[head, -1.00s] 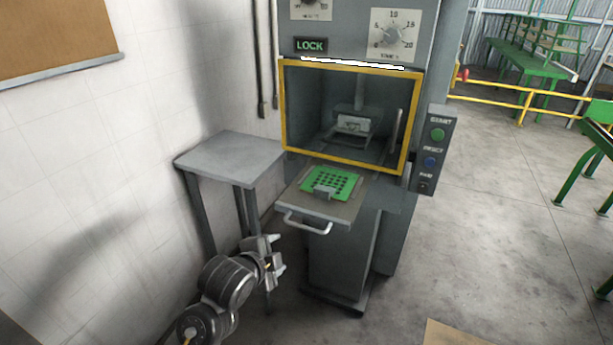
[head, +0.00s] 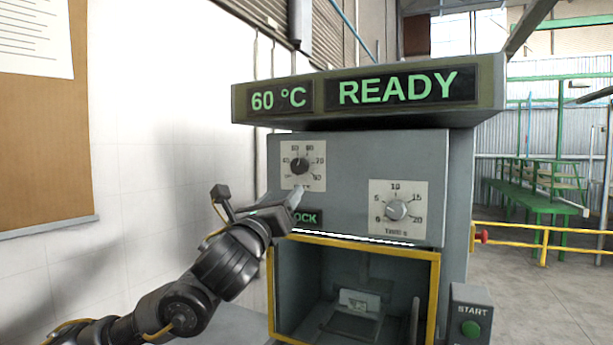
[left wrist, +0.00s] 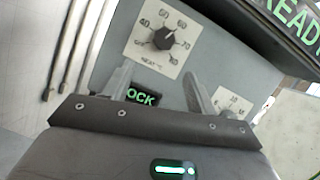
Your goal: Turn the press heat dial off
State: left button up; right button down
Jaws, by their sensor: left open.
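The heat dial (head: 300,166) is a dark round knob on a white scale plate, at the upper left of the press front (head: 345,150). In the left wrist view the heat dial (left wrist: 164,39) lies ahead of my fingertips, with its pointer toward the upper right, near 60. My left gripper (head: 296,200) is just below the dial in the head view. The display (head: 278,98) reads 60 °C. My right gripper does not show.
A timer dial (head: 397,210) sits right of the heat dial. A LOCK sign (head: 318,217) is just below it, partly hidden by my gripper. The overhanging READY display (head: 400,88) juts out above. The yellow-framed opening (head: 437,290) is below, with a START button (head: 470,328) at right.

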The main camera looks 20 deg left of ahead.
aim_at(297, 169)
pick_arm(q)
jog(key=w+r+p, duration=0.1)
jog(key=w+p, duration=0.1)
jog(key=w+r+p, duration=0.1)
jog(key=w+r, duration=0.1)
jog(key=w+r+p, duration=0.1)
jog(key=w+p, duration=0.1)
jog(key=shift+w+r+p, duration=0.3)
jog(key=shift+w+r, duration=0.05)
jog(key=shift+r, duration=0.05)
jog(key=shift+w+d, duration=0.15)
jog(key=shift+w, duration=0.2)
jog(key=shift+w+p, duration=0.3)
jog(key=shift+w, duration=0.25)
jog(key=c, duration=1)
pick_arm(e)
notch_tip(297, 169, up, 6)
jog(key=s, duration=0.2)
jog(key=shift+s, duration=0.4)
